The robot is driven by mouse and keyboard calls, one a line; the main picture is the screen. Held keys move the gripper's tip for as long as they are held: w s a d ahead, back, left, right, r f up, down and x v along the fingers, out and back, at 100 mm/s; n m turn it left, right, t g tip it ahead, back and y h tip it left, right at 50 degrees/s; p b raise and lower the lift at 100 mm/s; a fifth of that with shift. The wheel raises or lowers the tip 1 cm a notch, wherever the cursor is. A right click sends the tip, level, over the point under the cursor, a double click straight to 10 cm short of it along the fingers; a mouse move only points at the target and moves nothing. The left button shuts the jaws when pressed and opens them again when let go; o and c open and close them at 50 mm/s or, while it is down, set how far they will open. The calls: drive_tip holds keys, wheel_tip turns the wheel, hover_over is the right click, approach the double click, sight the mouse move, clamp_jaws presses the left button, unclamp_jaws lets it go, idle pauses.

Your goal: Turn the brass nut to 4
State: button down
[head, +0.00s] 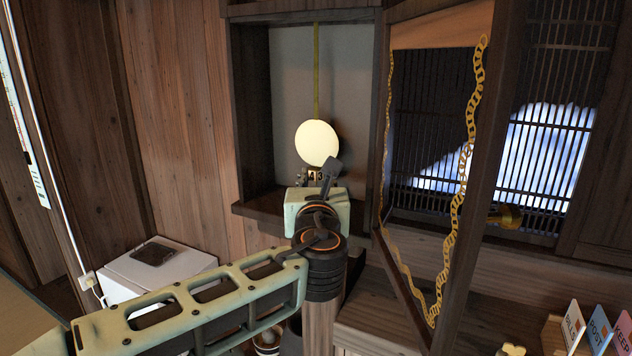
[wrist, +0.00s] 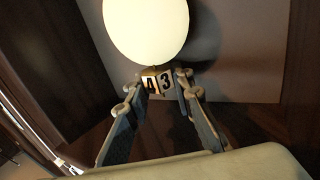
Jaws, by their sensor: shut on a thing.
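The brass nut (wrist: 157,82) sits just below a round pale pendulum bob (wrist: 146,28) in the wrist view. Two of its faces show, with 4 on the left and 3 on the right. The fingertips of my gripper (wrist: 156,91) are closed in on either side of it. In the head view the bob (head: 317,143) hangs on a brass rod (head: 316,70) inside a dark wooden case. There my gripper (head: 318,180) is right below the bob and partly hides the nut (head: 313,175).
An open wooden door frame with a brass chain (head: 470,150) stands right of the case. A brass knob (head: 507,216) sticks out further right. A white box (head: 160,268) is low at left. Upright cards (head: 600,330) stand at the lower right.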

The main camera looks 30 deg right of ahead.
drive_tip(key=shift+r+n+y, duration=0.1)
drive_tip(key=shift+n+y, duration=0.3)
drive_tip(key=shift+y, duration=0.1)
drive_tip(key=c, duration=1.9)
unclamp_jaws()
drive_tip(key=shift+c, duration=0.2)
drive_tip(key=shift+m+h, duration=0.3)
drive_tip(key=shift+h, duration=0.1)
